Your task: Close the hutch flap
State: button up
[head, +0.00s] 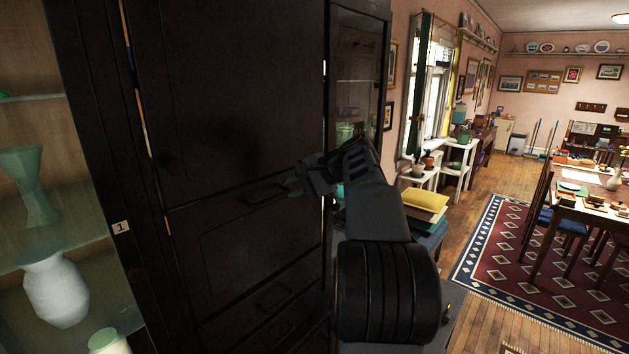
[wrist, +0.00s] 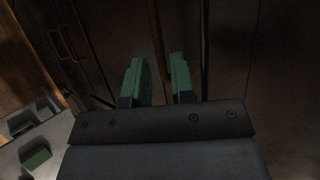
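A tall dark hutch (head: 240,80) fills the middle of the head view. Its large upper front panel stands upright, with a narrow light gap along its left edge. I cannot tell for sure which panel is the flap or whether it is fully shut. Below are drawer-like fronts with curved handles (head: 268,195). My gripper (head: 294,185) is in front of the hutch, close to the upper handle. In the wrist view its two green fingers (wrist: 159,82) stand apart with nothing visible held. Dark panels and a vertical brown strip (wrist: 156,40) lie beyond them; contact is unclear.
A glass-fronted cabinet with pale vases (head: 55,285) stands at the left. A small table with yellow and teal items (head: 425,200) is right of my arm.

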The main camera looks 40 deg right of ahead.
jog(key=v, duration=0.7)
jog(key=shift+a, duration=0.1)
dwell(0.4)
notch_tip(320, 180, down, 12)
jog(key=s+g+h, duration=0.2)
jog(key=g+h, duration=0.1)
jog(key=h, duration=0.1)
jog(key=s+a+f+n+h, duration=0.1)
jog(key=s+a+f+n, duration=0.3)
jog(key=a, duration=0.3)
jog(key=s+a+f+n+g+h, duration=0.1)
jog(key=s+a+f+n, duration=0.3)
jog(key=a, duration=0.4)
jog(key=s+a+f+n+h, duration=0.1)
jog(key=s+a+f+n, duration=0.2)
jog(key=a, duration=0.5)
jog(key=shift+s+f+n+g, duration=0.4)
jog(key=shift+s+n, duration=0.5)
jog(key=shift+n, duration=0.3)
jog(key=shift+a, duration=0.15)
